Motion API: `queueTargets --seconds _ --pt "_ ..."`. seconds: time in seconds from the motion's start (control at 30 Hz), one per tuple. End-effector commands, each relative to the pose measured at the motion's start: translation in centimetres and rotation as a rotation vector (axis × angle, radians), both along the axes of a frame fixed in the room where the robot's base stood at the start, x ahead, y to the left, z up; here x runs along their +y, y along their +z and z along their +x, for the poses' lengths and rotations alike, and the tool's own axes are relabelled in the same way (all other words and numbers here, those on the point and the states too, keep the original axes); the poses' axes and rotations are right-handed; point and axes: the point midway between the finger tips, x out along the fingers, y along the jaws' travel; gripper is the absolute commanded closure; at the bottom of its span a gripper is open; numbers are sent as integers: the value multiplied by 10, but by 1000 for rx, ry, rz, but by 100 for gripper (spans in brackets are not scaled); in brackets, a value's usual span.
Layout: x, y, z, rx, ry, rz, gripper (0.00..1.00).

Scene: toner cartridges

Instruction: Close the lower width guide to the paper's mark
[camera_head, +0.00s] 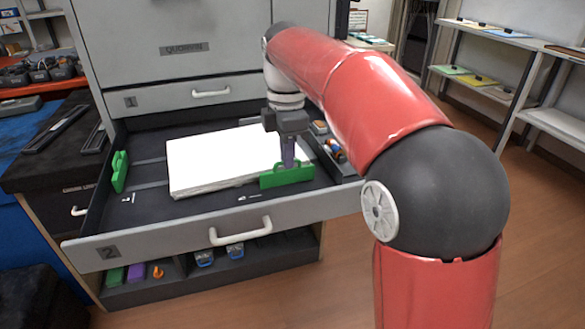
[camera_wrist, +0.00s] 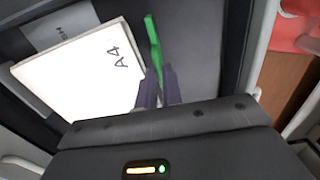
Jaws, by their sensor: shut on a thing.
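The drawer marked 2 (camera_head: 160,235) is pulled out and holds a white paper stack (camera_head: 220,158). The stack also shows in the wrist view (camera_wrist: 80,75), with "A4" printed on top. A green guide (camera_head: 287,178) stands at the stack's front right side. In the wrist view this guide (camera_wrist: 152,40) runs beside the paper's edge with a narrow dark gap between them. My gripper (camera_head: 288,163) points down with its purple fingers shut on this guide; the fingers also show in the wrist view (camera_wrist: 160,78). A second green guide (camera_head: 119,171) stands at the drawer's left.
Small white marks (camera_head: 128,198) lie on the drawer floor, left and front of the stack. Small items (camera_head: 335,152) lie in a side compartment at right. The drawer's white handle (camera_head: 240,231) is in front. An open shelf below holds coloured cartridges (camera_head: 137,272).

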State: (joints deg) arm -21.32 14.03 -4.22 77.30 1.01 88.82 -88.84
Motion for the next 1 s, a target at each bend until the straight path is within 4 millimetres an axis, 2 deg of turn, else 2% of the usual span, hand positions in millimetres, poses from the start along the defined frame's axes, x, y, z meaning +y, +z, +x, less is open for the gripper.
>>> queueTargets --seconds 0.37,1.0 --pt "7 1 23 -4 0 1 100" --pt "8 0 27 -5 -1 1 100"
